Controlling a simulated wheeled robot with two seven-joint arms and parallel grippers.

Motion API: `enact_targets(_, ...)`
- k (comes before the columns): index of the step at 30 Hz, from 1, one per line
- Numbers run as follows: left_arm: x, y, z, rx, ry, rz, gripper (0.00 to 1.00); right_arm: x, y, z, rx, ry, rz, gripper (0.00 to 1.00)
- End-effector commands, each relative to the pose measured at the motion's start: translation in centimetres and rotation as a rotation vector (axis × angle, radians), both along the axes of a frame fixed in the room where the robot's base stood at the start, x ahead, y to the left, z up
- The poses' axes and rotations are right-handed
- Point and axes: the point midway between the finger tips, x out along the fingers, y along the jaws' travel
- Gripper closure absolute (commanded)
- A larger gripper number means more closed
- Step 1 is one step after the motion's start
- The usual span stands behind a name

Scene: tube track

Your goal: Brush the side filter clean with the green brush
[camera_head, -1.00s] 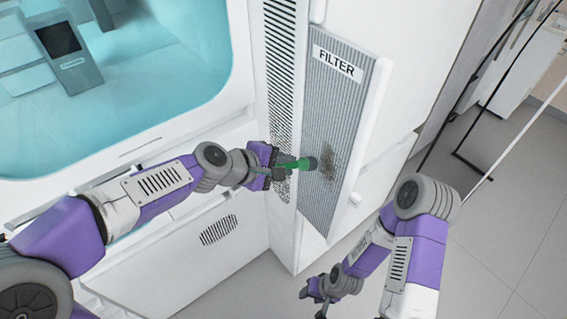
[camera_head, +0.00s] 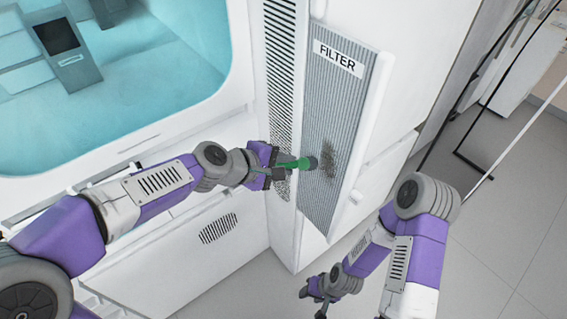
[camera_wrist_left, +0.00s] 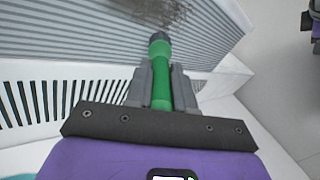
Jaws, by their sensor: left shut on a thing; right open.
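The side filter (camera_head: 338,120) is a ribbed grey panel labelled FILTER on an opened door of the white machine. A dark dirt patch (camera_head: 328,157) lies on its middle; it also shows at the top of the left wrist view (camera_wrist_left: 172,10). My left gripper (camera_head: 274,174) is shut on the green brush (camera_head: 300,163), whose dark tip points at the filter beside the dirt. In the left wrist view the brush (camera_wrist_left: 160,75) lies between the fingers; whether its tip touches the ribs I cannot tell. My right gripper (camera_head: 318,296) is low, open and empty, away from the filter.
A slotted vent strip (camera_head: 279,80) runs beside the filter on the white machine. A glass window (camera_head: 110,70) is at upper left. Thin dark and white poles (camera_head: 470,90) stand at right. The grey floor (camera_head: 500,240) at lower right is clear.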

Motion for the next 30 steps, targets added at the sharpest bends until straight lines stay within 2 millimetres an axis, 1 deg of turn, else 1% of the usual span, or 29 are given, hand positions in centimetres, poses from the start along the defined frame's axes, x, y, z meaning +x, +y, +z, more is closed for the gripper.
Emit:
enact_targets(1,0.0,-0.1,0.7,-0.002,-0.003,0.0,1.0,0.0,0.0,0.6,0.0,0.0,0.0,0.55)
enact_targets(3,0.0,-0.1,1.1,-0.002,-0.003,0.0,1.0,0.0,0.0,0.9,0.0,0.0,0.0,0.55)
enact_targets(10,0.0,-0.1,1.4,-0.002,-0.003,0.0,1.0,0.0,0.0,1.3,0.0,0.0,0.0,0.55)
enact_targets(18,0.0,-0.1,3.0,-0.002,-0.003,0.0,1.0,0.0,0.0,2.7,0.0,0.0,0.0,0.55)
enact_targets(30,0.0,-0.1,2.9,-0.002,-0.003,0.0,1.0,0.0,0.0,2.7,0.0,0.0,0.0,0.55)
